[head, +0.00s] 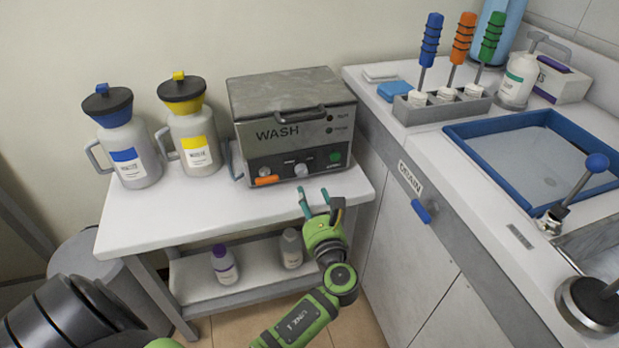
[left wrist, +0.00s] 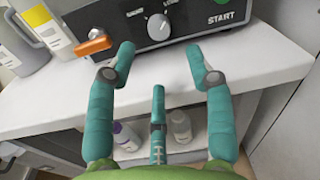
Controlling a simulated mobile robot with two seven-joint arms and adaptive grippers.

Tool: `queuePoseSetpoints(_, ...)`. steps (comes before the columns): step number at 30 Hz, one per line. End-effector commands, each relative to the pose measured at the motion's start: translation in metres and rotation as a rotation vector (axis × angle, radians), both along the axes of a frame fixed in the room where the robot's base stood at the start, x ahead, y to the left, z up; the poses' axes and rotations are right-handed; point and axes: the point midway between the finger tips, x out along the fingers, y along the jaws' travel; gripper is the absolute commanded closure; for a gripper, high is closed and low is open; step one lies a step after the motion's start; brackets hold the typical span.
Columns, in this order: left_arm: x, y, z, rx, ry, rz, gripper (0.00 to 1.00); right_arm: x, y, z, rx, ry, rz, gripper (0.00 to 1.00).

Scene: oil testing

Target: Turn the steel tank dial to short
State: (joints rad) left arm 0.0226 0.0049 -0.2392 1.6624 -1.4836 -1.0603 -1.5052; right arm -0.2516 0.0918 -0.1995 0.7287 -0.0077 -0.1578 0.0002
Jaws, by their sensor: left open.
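The steel tank (head: 290,100), a grey metal box marked WASH, stands on a white table. Its dark front panel carries a round pale dial (head: 301,170), which shows larger in the left wrist view (left wrist: 157,27). The small lettering around the dial is too small to read. My left gripper (head: 314,197) is open and empty, in front of the panel and a little below the dial. In the left wrist view its teal fingers (left wrist: 160,52) are spread on either side of the dial, apart from it. My right gripper is not in view.
An orange switch (head: 267,181) and a green START button (head: 335,158) flank the dial. Blue-labelled (head: 127,150) and yellow-labelled (head: 194,140) jugs stand left of the tank. Bottles sit on the lower shelf (head: 190,285). A counter (head: 425,135) stands at right. The table front is clear.

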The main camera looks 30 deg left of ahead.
Motion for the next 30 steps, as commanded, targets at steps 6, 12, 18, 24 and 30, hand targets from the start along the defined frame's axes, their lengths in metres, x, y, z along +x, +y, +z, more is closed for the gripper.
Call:
queuePoseSetpoints(6,0.006,0.008,0.006,0.018,-0.004,0.008,0.47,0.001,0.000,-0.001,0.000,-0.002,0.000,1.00)
queuePoseSetpoints(12,0.027,0.031,0.006,0.018,-0.004,0.007,0.47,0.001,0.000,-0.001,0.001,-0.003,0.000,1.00)
queuePoseSetpoints(18,0.043,0.048,0.005,0.016,-0.002,0.007,0.47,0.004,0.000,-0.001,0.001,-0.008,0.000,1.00)
queuePoseSetpoints(24,0.048,0.053,0.004,0.013,-0.002,0.006,0.47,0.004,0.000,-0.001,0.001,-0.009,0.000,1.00)
queuePoseSetpoints(30,0.048,0.053,0.004,0.014,-0.002,0.006,0.59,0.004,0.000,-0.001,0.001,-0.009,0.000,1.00)
